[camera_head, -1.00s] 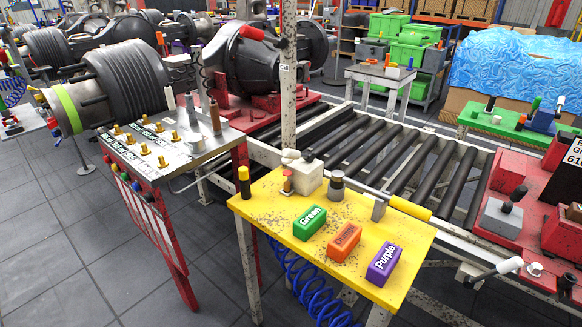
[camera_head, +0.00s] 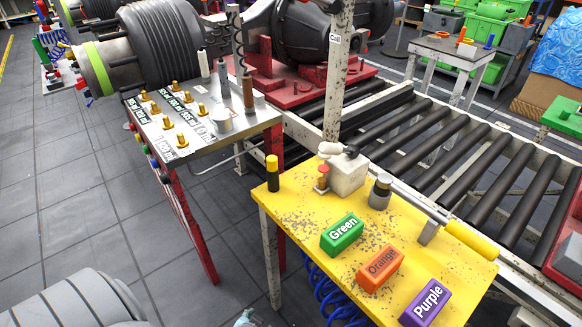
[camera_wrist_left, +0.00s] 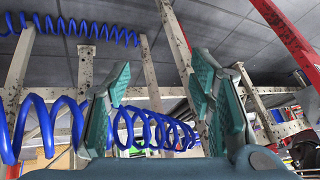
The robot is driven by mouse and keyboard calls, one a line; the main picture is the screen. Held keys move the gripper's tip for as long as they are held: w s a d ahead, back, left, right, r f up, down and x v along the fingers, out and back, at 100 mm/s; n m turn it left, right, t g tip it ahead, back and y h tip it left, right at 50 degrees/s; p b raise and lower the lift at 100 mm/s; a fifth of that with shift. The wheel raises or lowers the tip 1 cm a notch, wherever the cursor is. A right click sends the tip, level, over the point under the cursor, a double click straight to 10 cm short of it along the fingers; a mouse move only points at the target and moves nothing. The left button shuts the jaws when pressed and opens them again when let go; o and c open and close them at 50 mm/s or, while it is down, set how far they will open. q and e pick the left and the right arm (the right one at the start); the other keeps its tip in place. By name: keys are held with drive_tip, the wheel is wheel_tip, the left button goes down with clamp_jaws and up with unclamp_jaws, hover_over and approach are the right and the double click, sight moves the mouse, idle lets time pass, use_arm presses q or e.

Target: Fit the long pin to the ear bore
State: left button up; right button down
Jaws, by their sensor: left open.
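Several brass pins (camera_head: 181,117) stand in rows on the labelled metal stand (camera_head: 212,147) at left; the labels are too small to read surely. A brown rod (camera_head: 247,90) and pale upright posts (camera_head: 204,63) stand at its back edge. I cannot tell which piece is the long pin. The large dark axle housing (camera_head: 305,38) sits behind on a red cradle; I cannot make out the ear bore. My left gripper (camera_wrist_left: 160,75) is open, its teal fingers apart with nothing between them, low near the table legs. A teal bit of it shows at the head view's bottom edge (camera_head: 245,319). My right gripper is not in view.
A yellow table (camera_head: 300,217) holds green (camera_head: 342,235), orange (camera_head: 380,268) and purple (camera_head: 426,303) labelled blocks. A roller conveyor (camera_head: 440,150) runs behind it. Blue coiled hose (camera_wrist_left: 150,130) and table legs surround the left gripper.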

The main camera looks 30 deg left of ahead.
use_arm(q)
drive_tip(key=w+a+r+n+t+y, duration=0.2)
drive_tip(key=w+a+r+t, duration=0.1)
drive_tip(key=w+r, duration=0.7)
drive_tip(key=n+t+y+b, duration=0.1)
drive_tip(key=n+t+y, duration=0.3)
drive_tip(key=t+y, duration=0.2)
approach(272, 164)
drive_tip(key=shift+n, duration=0.3)
drive_tip(key=p+x, duration=0.1)
drive_tip(key=x, duration=1)
drive_tip(key=shift+w+r, duration=0.1)
drive_tip(key=shift+w+a, duration=0.25)
clamp_jaws()
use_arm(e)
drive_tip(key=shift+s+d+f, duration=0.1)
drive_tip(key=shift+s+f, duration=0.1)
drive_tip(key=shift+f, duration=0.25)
